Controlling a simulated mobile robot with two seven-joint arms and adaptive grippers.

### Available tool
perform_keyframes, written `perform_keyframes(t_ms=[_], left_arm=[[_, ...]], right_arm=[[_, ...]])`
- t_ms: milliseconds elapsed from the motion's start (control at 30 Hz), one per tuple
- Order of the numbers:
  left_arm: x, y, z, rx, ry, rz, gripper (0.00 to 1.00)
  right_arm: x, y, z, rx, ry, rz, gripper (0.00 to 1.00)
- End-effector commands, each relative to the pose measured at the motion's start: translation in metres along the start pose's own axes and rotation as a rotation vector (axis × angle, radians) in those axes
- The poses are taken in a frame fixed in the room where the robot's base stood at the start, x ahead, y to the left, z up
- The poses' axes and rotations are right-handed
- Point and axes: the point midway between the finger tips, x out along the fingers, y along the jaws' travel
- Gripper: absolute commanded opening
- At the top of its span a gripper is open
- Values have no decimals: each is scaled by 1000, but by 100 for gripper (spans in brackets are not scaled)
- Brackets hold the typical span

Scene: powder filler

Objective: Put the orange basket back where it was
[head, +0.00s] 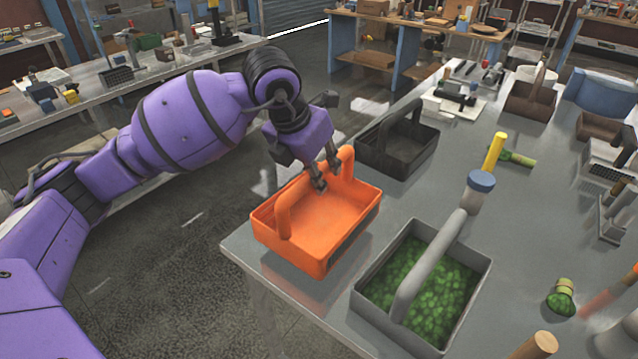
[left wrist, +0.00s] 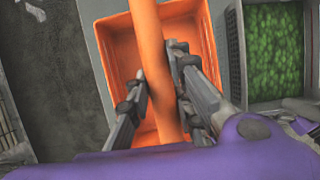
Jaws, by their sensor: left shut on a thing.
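The orange basket (head: 318,222) is at the left front corner of the grey table, its body over or on the tabletop; I cannot tell whether its base touches. It is empty and upright, with an arched handle. My left gripper (head: 326,176) reaches down at the far part of the handle. In the left wrist view, the left gripper (left wrist: 158,92) has its fingers on both sides of the orange handle (left wrist: 148,40), shut on it, with the orange basket (left wrist: 122,72) below. My right gripper is not in view.
A grey basket (head: 471,258) with green contents stands right of the orange one. A dark empty basket (head: 432,130) stands behind. A blue-capped jar (head: 478,190), a yellow-handled brush (head: 494,152) and other tools lie farther right. The floor is open left of the table (head: 240,246).

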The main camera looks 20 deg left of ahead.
Motion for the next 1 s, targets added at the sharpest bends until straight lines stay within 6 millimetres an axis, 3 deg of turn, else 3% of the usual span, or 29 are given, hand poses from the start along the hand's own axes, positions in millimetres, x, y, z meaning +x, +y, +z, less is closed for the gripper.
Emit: perform_keyframes(t_ms=[300,667,700,800,833,1000], left_arm=[[35,5,-10,0,0,0,0],[39,6,-12,0,-1,1,0],[40,6,-12,0,1,1,23],[39,6,-12,0,0,1,36],[39,6,-12,0,0,1,40],[39,6,-12,0,0,0,40]], right_arm=[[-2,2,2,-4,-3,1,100],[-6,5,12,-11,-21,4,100],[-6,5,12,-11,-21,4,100],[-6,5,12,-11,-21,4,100],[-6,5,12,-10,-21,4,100],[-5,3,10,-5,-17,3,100]])
